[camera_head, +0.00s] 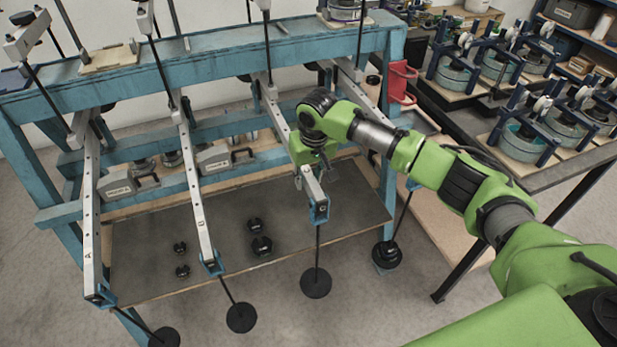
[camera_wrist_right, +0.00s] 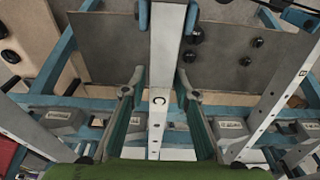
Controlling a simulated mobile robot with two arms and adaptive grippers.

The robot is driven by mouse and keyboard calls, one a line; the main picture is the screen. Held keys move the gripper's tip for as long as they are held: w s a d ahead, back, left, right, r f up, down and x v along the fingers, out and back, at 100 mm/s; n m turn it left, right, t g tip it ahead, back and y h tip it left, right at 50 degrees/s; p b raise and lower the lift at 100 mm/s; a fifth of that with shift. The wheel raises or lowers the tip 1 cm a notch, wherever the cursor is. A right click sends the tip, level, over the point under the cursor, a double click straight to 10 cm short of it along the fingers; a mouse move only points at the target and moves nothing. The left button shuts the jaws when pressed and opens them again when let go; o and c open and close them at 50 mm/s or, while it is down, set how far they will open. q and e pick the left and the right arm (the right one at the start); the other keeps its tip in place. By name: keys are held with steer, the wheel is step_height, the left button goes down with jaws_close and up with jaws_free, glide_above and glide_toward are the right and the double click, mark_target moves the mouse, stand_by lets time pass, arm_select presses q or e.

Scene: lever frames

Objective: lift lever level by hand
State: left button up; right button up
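Several long grey levers hang from the blue frame (camera_head: 225,55), lettered where readable: lever A (camera_head: 90,210), lever B (camera_head: 196,190), lever C (camera_head: 313,188); another at the right is partly behind my arm. Each has a rod with a black disc at its near end; lever C's disc (camera_head: 316,283) hangs clear. My right gripper (camera_head: 312,166) is over lever C. In the right wrist view, its fingers (camera_wrist_right: 157,85) stand apart on both sides of lever C (camera_wrist_right: 172,45), with visible gaps. Whether the lever is level I cannot tell. My left gripper is out of view.
Black weights (camera_head: 262,246) lie on the dark board (camera_head: 155,225) below the levers. A bench (camera_head: 580,165) with round devices stands at the right. Levers A and B flank the free space left of lever C.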

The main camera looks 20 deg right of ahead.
step_height(320, 180, up, 12)
steer(key=s, duration=0.2)
steer(key=shift+s, duration=0.15)
stand_by(0.5)
steer(key=shift+f, duration=0.15)
